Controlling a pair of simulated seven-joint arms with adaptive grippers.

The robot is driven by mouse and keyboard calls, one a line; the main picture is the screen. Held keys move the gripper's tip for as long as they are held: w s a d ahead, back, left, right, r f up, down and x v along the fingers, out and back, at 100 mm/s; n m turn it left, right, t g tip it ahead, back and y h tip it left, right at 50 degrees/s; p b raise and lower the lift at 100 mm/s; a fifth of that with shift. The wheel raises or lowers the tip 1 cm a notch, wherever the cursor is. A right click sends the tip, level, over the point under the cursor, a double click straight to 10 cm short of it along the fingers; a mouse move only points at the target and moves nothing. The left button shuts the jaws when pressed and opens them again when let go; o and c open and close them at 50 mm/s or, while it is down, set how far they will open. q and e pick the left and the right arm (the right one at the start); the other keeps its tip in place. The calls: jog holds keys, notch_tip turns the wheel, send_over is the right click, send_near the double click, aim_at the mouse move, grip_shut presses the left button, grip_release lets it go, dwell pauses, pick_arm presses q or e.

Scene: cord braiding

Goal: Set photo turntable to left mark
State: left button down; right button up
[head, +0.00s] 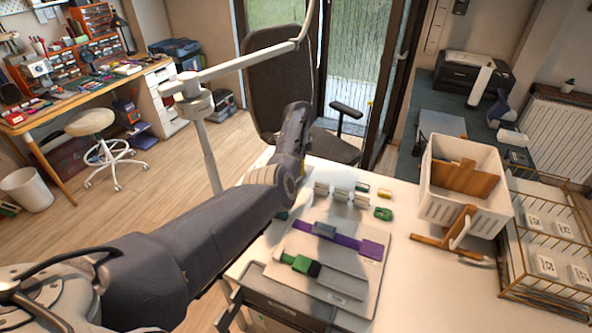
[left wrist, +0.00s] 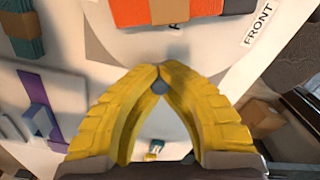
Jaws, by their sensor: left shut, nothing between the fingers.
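In the left wrist view my left gripper (left wrist: 158,76) has two yellow ribbed fingers whose tips meet, shut and empty. A small grey-blue round knob (left wrist: 159,87) shows right at the fingertips; I cannot tell whether they touch it. Just beyond the tips is a pale curved-edged surface, apparently the turntable (left wrist: 215,45), with an orange block (left wrist: 170,12) on it and a label reading FRONT (left wrist: 258,24). The left mark cannot be made out. In the head view my left arm reaches over the table's far left corner and hides the turntable. My right gripper is out of view.
On the white table (head: 420,290) lies a board (head: 370,268) with purple and green pieces. Small white blocks (head: 340,193) stand behind it. A white bin (head: 440,205) and a wire rack (head: 545,240) stand at the right. A dark chair (head: 275,80) is behind.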

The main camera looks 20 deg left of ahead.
pick_arm(q)
jog(key=c, duration=2.2)
grip_release()
jog(key=shift+a+r, duration=0.1)
jog(key=c, duration=1.3)
grip_release()
jog(key=shift+c, duration=0.2)
notch_tip(320, 180, up, 12)
